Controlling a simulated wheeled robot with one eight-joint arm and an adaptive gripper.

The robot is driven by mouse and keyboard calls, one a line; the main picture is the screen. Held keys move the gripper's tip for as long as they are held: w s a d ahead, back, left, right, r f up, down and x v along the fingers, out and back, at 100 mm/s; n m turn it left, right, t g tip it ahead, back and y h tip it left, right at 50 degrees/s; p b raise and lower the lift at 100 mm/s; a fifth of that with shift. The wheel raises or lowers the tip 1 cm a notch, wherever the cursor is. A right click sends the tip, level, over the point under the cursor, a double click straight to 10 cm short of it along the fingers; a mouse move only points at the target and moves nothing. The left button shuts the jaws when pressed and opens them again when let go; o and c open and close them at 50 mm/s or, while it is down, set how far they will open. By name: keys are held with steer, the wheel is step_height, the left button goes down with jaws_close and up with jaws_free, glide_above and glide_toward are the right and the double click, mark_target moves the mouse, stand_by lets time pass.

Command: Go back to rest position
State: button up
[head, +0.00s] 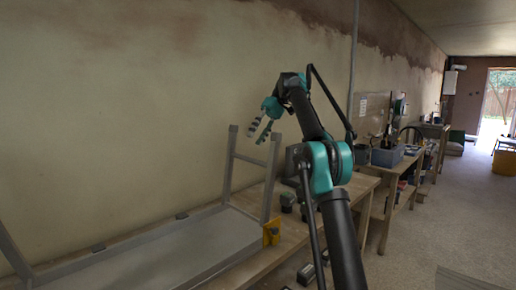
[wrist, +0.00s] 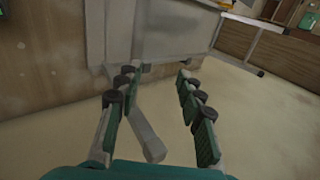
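My gripper (head: 260,132) is raised in the air in the head view, at the end of my dark and teal arm, in front of the plaster wall. Its fingers point down and to the left, above the near end of the workbench.
A grey metal frame with a flat panel (head: 190,255) lies at the lower left, with upright posts (head: 270,175) below my gripper. A yellow part (head: 271,232) sits at its corner. A wooden bench (head: 350,190) runs along the wall. Open floor (head: 450,225) lies to the right.

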steer(key=s+d+f+m+t+h, duration=0.1)
steer(key=s+d+f+m+t, duration=0.2)
steer(key=f, duration=0.5)
steer(key=s+d+f+m+t+h, duration=0.1)
steer(key=s+d+f+m+t, duration=0.15)
steer(key=d+f, duration=0.45)
steer(key=s+d+f+m+t+h, duration=0.1)
steer(key=s+d+f+t+h, duration=0.2)
steer(key=f, duration=0.6)
steer(key=s+d+f+m, duration=0.1)
steer(key=s+d+f, duration=0.2)
steer(key=s+f, duration=0.7)
steer(key=s+d+f+m+t+h, duration=0.1)
steer(key=s+d+f, duration=0.3)
steer(key=s+f, duration=0.6)
steer(key=s, duration=0.7)
steer(key=shift+d, duration=0.15)
steer(key=shift+r+t, duration=0.1)
steer(key=shift+t, duration=0.15)
